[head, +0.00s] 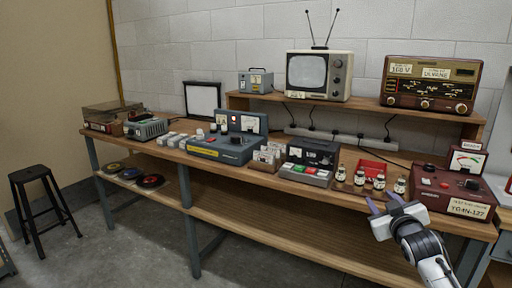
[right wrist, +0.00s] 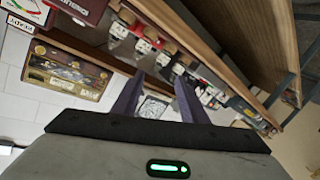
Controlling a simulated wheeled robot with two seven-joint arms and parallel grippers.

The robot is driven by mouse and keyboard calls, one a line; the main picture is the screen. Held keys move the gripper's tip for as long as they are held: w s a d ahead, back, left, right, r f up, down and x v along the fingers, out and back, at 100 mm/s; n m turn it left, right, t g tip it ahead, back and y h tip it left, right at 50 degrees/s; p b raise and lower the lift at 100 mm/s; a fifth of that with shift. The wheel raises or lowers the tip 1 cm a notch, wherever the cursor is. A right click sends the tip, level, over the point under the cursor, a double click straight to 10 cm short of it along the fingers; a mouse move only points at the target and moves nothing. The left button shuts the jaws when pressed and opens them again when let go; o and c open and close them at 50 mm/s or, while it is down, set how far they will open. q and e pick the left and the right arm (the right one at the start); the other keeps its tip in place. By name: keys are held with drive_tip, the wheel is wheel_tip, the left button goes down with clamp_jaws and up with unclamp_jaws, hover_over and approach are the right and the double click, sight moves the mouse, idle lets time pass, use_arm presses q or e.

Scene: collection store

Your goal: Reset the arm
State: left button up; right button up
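My right arm (head: 433,256) comes in from the lower right of the head view. Its gripper (head: 383,203) is in front of the workbench's front edge, near the small bottles. The two purple fingers are spread apart, with nothing held between them. In the right wrist view the open gripper (right wrist: 158,100) also shows as two separated fingers, with the bench and wall beyond. My left arm and gripper are not in view.
A wooden workbench (head: 235,174) carries small bottles (head: 380,182), a dark red meter device (head: 440,191), a blue device (head: 222,148) and other equipment. A television (head: 319,73) and a radio (head: 430,84) stand on the raised shelf. A black stool (head: 39,182) stands left; the floor before the bench is clear.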

drive_tip(key=s+a+f+g+y, duration=0.2)
drive_tip(key=s+a+f, duration=0.5)
drive_tip(key=s+f, duration=0.4)
drive_tip(key=s+a+f+g+y, duration=0.2)
drive_tip(key=s+a+f, duration=0.55)
drive_tip(key=f, duration=0.55)
drive_tip(key=s+a+f+g, duration=0.1)
drive_tip(key=s+a+f, duration=0.3)
drive_tip(key=s, duration=0.9)
drive_tip(key=s+a+f+m+g+y, duration=0.1)
drive_tip(key=s+a+f, duration=0.3)
drive_tip(key=s, duration=0.8)
drive_tip(key=shift+s+f+g, duration=0.35)
drive_tip(key=shift+f+g, duration=0.2)
drive_tip(key=shift+g, duration=0.15)
